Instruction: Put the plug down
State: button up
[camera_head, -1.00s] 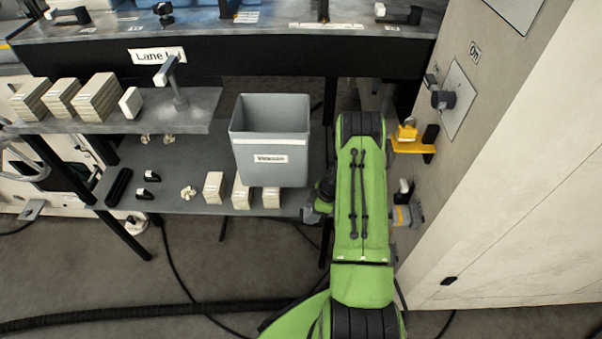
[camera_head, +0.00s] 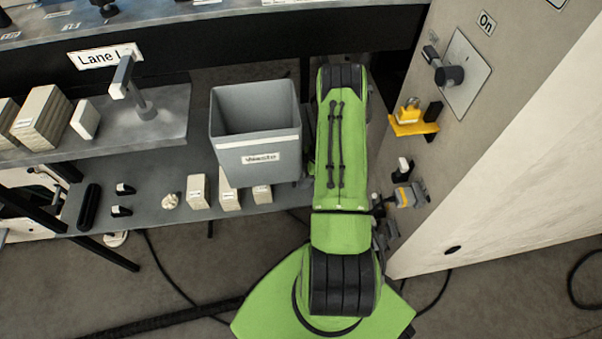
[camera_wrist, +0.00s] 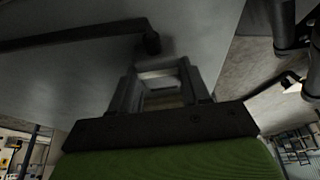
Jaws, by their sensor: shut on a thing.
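My gripper (camera_wrist: 161,88) shows in the wrist view with its two dark fingers around a small pale piece, which I take to be the plug (camera_wrist: 160,78). Most of that piece is hidden by the fingers and the shade. A wide grey surface (camera_wrist: 75,75) lies beyond the fingers; I cannot tell whether the plug touches it. In the head view my green arm reaches forward between the grey waste bin and the beige cabinet, and it hides my gripper and the plug.
The waste bin (camera_head: 255,125) stands on the lower grey shelf (camera_head: 150,225), left of my arm. Several pale blocks and small black-and-white pieces lie along that shelf. The cabinet (camera_head: 480,150) at right carries a yellow bracket with a padlock (camera_head: 409,112) and a rotary switch (camera_head: 448,74).

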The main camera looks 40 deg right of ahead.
jog(key=o, duration=1.3)
jog(key=shift+w, duration=0.1)
jog(key=p+v, duration=0.3)
jog(key=v, duration=0.9)
jog(key=shift+p, duration=0.3)
